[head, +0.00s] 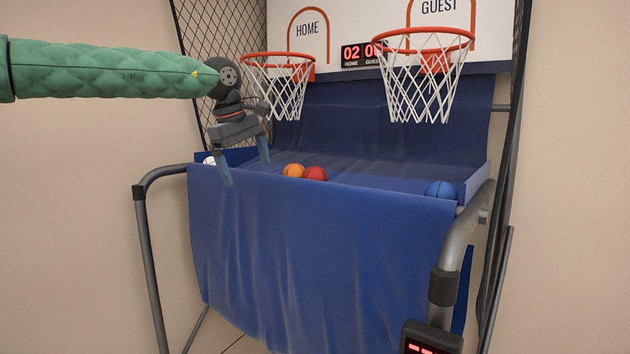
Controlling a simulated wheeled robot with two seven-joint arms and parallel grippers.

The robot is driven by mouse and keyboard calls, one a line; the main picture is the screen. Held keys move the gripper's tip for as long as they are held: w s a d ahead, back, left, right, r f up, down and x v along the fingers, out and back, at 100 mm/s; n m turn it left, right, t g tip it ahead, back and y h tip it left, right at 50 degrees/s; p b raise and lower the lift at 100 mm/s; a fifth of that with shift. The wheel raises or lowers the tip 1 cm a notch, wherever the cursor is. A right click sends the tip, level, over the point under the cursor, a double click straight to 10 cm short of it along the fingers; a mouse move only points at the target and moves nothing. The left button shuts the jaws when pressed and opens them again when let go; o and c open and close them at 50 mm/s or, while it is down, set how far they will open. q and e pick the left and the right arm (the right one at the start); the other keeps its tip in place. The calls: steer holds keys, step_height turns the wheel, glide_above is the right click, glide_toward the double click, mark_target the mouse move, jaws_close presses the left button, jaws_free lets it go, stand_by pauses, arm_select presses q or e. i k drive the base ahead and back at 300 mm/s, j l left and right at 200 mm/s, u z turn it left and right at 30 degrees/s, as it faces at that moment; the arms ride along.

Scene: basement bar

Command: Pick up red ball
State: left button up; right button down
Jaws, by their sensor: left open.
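The red ball (316,174) rests behind the front edge of the blue basketball game bed, touching or nearly touching the orange ball (293,171) on its left. Its lower part is hidden by the blue front cloth. My left gripper (245,174) is open and empty, with its fingers pointing down over the left part of the front edge. It is to the left of the orange and red balls, apart from both. My right gripper is not in view.
A blue ball (440,189) sits at the right end of the bed, and a white ball (209,160) at the left end. Two hoops, the home hoop (278,58) and the guest hoop (423,38), hang above. A grey side rail (455,250) stands at right.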

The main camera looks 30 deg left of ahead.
mark_target(313, 172)
steer(key=i, duration=1)
